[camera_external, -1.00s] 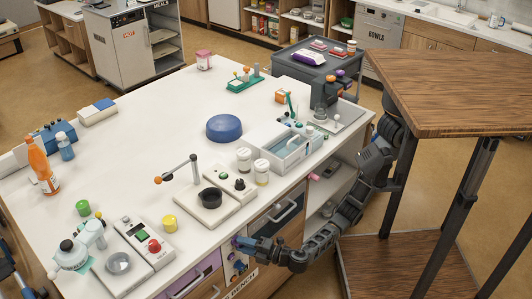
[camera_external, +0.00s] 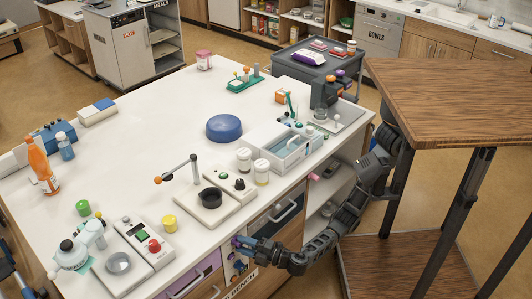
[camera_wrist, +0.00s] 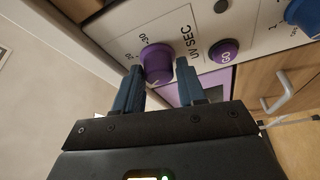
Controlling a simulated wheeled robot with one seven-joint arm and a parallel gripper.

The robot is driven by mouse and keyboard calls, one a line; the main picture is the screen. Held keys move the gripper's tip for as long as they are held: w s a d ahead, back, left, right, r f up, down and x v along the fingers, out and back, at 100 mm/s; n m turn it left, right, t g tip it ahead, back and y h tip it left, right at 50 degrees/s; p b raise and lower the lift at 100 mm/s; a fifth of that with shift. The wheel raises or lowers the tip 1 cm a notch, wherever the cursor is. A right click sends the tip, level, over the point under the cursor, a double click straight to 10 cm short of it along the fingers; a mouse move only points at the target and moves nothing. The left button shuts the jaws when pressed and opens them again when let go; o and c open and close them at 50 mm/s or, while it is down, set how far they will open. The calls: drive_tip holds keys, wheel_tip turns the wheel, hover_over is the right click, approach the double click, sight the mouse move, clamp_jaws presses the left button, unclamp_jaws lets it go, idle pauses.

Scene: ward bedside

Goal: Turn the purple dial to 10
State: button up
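The purple dial (camera_wrist: 158,63) sits on the pale control panel, beside the print "UV SEC" and the scale marks 20 and 30. A small light mark shows on its near side; the setting it points to cannot be read. My gripper (camera_wrist: 159,70) is open, with one blue finger on each side of the dial. The fingertips are very close to its sides; I cannot tell whether they touch.
A purple GO button (camera_wrist: 224,51) and a blue knob (camera_wrist: 303,14) are to the right on the panel. A wooden drawer with a metal handle (camera_wrist: 284,92) lies beyond. The white counter (camera_external: 150,135) stands above, and a wooden table (camera_external: 450,90) is at the right.

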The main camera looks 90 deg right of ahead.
drive_tip(key=o, duration=0.3)
drive_tip(key=shift+p+v, duration=0.4)
drive_tip(key=shift+v, duration=3.5)
